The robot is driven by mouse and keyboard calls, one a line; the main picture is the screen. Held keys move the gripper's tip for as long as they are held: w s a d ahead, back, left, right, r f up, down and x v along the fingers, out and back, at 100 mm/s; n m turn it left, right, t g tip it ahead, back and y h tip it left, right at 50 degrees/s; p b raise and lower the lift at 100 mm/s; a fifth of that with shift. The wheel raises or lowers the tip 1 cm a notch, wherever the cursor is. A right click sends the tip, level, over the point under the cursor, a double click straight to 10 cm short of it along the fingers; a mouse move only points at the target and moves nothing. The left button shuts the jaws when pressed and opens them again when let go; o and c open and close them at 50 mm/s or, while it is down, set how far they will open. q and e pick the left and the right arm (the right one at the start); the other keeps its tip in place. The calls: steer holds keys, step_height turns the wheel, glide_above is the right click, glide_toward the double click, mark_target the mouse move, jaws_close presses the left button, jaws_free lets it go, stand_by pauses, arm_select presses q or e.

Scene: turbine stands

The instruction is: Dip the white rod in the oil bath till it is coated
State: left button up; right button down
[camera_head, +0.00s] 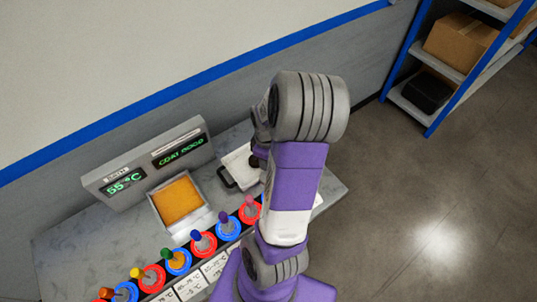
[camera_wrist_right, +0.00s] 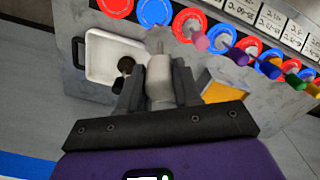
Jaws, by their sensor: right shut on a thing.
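In the right wrist view my right gripper (camera_wrist_right: 158,90) is shut on the pale grey-white rod (camera_wrist_right: 159,72), which stands out between its two dark fingers. In the head view my purple arm hides most of that gripper and the rod. The oil bath (camera_head: 179,201) is a square metal pan of orange liquid in front of the display. It also shows in the right wrist view (camera_wrist_right: 222,92), right of the gripper. The rod is apart from the bath, nearer the white tray (camera_head: 239,166). My left gripper is not in view.
The display (camera_head: 150,163) reads 55 °C and a green line starting with COAT. Several coloured rods stand in red and blue ring holders (camera_head: 203,244) along the bench front. A shelf (camera_head: 450,75) with boxes stands far right.

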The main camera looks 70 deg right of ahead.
steer(key=w+a+p, duration=0.1)
steer(key=w+a, duration=0.5)
steer(key=w, duration=0.5)
steer(key=w+a, duration=0.5)
steer(key=w, duration=0.6)
steer(key=w+a+p, duration=0.1)
steer(key=w+a, duration=0.5)
steer(key=w, duration=0.5)
step_height(320, 180, down, 8)
steer(key=b, duration=0.7)
steer(key=shift+s+d+f, duration=0.2)
steer(key=shift+s+f, duration=0.05)
steer(key=shift+s, duration=0.1)
steer(key=shift+f, duration=0.1)
